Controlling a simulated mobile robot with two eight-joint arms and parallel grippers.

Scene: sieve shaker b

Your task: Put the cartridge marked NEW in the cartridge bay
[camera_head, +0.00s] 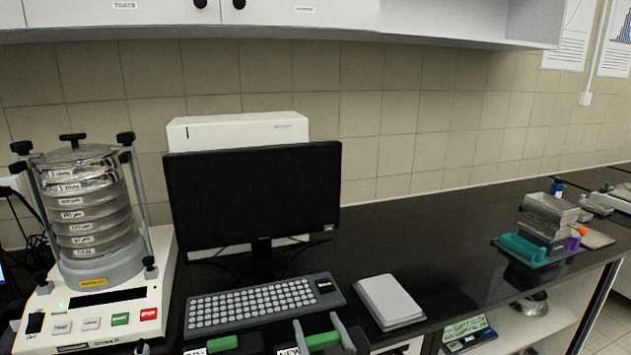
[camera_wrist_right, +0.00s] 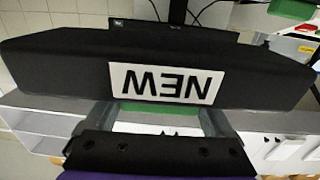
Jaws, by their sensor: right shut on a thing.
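The cartridge marked NEW shows in the right wrist view as a wide black block (camera_wrist_right: 60,70) with a white label reading NEW upside down. Its green handle (camera_head: 323,340) lies between the fingers of my right gripper (camera_head: 322,336), which is shut on it at the bottom edge of the head view. Most of its body is cut off there. A second cartridge with a green handle (camera_head: 222,343) sits to its left; its label is cut off and hard to read. I cannot make out the cartridge bay. My left gripper is not in view.
The sieve shaker (camera_head: 92,230) stands at the left. A monitor (camera_head: 250,200), a keyboard (camera_head: 262,300) and a closed pale slab (camera_head: 388,300) are on the dark counter (camera_head: 430,245). A teal tray (camera_head: 530,252) with stacked items is at the right. The counter between is clear.

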